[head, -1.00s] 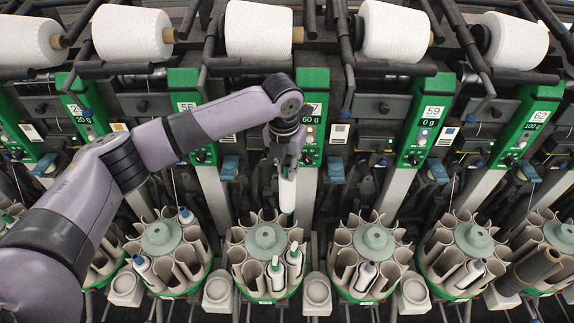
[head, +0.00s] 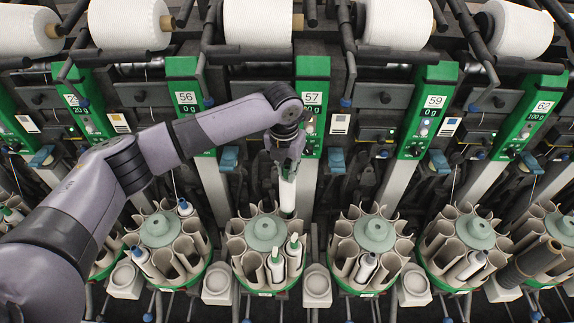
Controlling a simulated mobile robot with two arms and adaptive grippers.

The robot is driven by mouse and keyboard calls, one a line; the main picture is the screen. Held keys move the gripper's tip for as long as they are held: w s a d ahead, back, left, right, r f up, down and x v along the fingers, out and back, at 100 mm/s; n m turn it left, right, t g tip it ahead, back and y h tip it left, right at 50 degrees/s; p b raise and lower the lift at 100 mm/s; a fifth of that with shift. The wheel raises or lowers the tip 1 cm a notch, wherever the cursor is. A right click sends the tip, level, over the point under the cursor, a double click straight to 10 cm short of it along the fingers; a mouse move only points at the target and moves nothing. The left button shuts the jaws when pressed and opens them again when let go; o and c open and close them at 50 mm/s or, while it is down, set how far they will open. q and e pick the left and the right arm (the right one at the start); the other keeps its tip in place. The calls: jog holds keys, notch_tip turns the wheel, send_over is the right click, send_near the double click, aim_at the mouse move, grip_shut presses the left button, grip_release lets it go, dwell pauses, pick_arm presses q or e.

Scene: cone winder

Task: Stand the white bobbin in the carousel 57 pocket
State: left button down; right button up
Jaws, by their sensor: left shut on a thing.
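My left gripper (head: 288,160) points down in front of the unit labelled 57 and is shut on the top of the white bobbin (head: 287,197). The bobbin hangs upright, its lower end at the back right side of the carousel (head: 264,235) below that label. I cannot tell whether its lower end is inside a pocket or just behind the rim. This carousel has beige pockets around a pale green hub, and two white bobbins with green tops stand in its front pockets. My right gripper is not in view.
Neighbouring carousels stand left (head: 160,230) and right (head: 375,235), each holding bobbins. Small pale cups (head: 317,287) sit between them. Green label panels (head: 312,100) and large white cones (head: 258,22) are behind and above.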

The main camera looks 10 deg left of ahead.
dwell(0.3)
pick_arm(q)
jog(key=b, duration=0.2)
send_over(287, 203)
jog(key=w, duration=0.2)
jog(key=shift+a+f, duration=0.2)
jog(key=shift+f, duration=2)
jog(key=shift+f+b, duration=0.9)
jog(key=shift+f, duration=1.5)
jog(key=shift+f+b, duration=1.2)
jog(key=shift+f, duration=0.9)
jog(key=shift+f+b, duration=0.55)
jog(key=shift+f, duration=0.5)
